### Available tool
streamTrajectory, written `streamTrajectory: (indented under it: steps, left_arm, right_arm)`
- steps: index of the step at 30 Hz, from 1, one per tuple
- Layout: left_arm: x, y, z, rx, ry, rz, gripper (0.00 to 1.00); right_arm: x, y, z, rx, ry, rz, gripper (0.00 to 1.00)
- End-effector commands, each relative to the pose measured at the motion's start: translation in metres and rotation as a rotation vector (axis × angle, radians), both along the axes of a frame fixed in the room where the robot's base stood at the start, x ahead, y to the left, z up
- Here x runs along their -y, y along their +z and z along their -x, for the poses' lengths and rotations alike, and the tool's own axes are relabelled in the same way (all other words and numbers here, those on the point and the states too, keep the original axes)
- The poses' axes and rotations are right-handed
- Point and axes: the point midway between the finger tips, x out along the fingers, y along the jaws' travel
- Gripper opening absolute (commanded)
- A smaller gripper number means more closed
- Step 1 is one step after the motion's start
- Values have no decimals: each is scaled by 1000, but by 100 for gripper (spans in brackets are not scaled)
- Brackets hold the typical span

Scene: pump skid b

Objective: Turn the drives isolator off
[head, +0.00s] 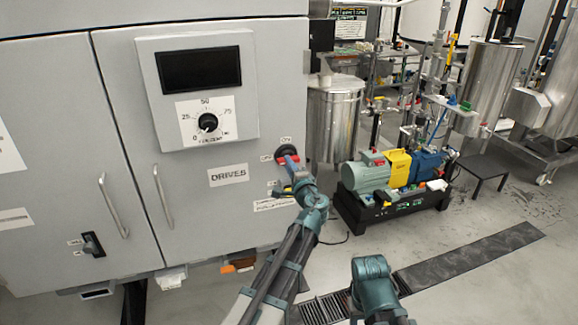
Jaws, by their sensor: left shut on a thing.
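The drives isolator (286,150) is a dark round rotary switch on the right edge of the grey cabinet door, with a bit of red showing at its handle. Small labels sit above it and to its left; their text is too small to read surely. My left gripper (291,164) is at the isolator, shut on its handle, and partly hides it. The handle's exact angle is hard to tell. A "DRIVES" label (228,174) is on the door to the left. Of my right arm only a teal link shows at the bottom; its gripper is not in view.
A panel with a dark display (200,71) and a dial (208,122) is above left. Door handles (163,196) and another black switch (93,244) are further left. A pump skid (395,185) stands on the floor to the right, near a steel tank (334,120).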

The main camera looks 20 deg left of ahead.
Motion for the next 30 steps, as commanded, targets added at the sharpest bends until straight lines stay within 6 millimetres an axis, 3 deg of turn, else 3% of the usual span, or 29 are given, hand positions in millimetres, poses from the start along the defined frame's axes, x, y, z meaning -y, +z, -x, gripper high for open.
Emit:
streamTrajectory:
  steps: [17,18,22,30]
  left_arm:
    - [0,-1,1,16,1,29,0]
    - [0,-1,1,16,1,29,23]
    - [0,-1,1,16,1,27,47]
    - [0,-1,1,15,0,25,50]
  right_arm:
    - [0,-1,0,0,0,0,50]
    - [0,-1,0,0,0,0,50]
    - [0,-1,0,0,0,0,50]
    - [0,0,0,0,0,0,50]
